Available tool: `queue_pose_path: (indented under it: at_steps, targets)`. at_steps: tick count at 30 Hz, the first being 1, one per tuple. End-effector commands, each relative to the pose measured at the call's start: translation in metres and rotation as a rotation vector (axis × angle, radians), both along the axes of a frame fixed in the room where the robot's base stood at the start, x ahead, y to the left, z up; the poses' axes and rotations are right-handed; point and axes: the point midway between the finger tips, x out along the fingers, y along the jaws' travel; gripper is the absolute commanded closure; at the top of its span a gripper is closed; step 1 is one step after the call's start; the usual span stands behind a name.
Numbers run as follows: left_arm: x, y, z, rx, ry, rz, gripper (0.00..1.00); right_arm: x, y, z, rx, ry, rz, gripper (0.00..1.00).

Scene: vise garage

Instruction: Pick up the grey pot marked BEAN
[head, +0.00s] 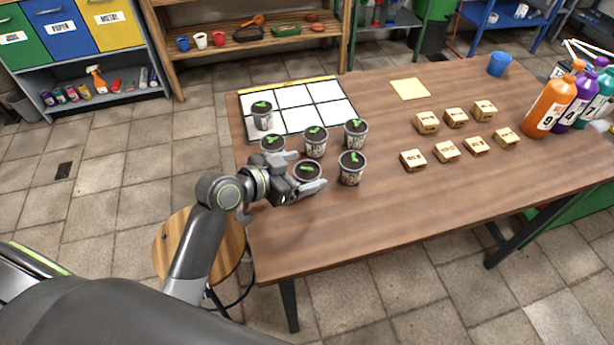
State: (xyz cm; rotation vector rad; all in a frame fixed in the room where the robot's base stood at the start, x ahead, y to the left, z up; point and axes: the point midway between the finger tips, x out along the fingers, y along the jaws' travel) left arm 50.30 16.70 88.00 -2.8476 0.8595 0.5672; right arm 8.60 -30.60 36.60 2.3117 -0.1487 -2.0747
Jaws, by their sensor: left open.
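Several grey pots with dark soil and green sprouts stand at the left end of the wooden table (430,210). My left gripper (304,176) is open, with its fingers on either side of one pot (307,172) at the front left. I cannot tell whether the fingers touch it. Other pots stand close by: one to the right (352,170), one behind (314,143), one at back right (355,134) and one behind the wrist (272,145). Another pot (262,117) stands on the white grid sheet (292,97). The labels are too small to read. My right gripper is not in view.
Wooden blocks (447,151) with dark marks lie right of the pots. Numbered bottles (552,106) and a blue cup (499,64) stand at the right end. A yellow sheet (410,89) lies at the back. A wooden stool (200,252) stands beside the table's left edge. The front middle tabletop is clear.

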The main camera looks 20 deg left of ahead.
Motion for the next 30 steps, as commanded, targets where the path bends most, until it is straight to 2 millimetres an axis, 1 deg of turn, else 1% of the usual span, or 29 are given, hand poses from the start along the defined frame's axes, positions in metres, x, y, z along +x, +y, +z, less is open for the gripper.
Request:
queue_pose_path:
  at_steps: [5,9,18,20,30]
  targets:
    - [0.017,-0.010,-0.014,-0.003,0.001,0.000,0.19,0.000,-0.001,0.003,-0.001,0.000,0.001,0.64]
    - [0.029,-0.017,-0.019,-0.002,-0.001,0.000,0.19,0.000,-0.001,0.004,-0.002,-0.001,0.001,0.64]
    - [0.032,-0.019,-0.021,-0.001,0.000,0.000,0.19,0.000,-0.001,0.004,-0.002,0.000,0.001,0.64]
    - [0.032,-0.019,-0.021,-0.001,0.000,0.000,0.25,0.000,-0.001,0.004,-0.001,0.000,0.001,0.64]
    - [0.031,-0.019,-0.021,-0.001,-0.001,0.001,0.70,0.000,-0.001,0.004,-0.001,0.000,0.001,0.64]
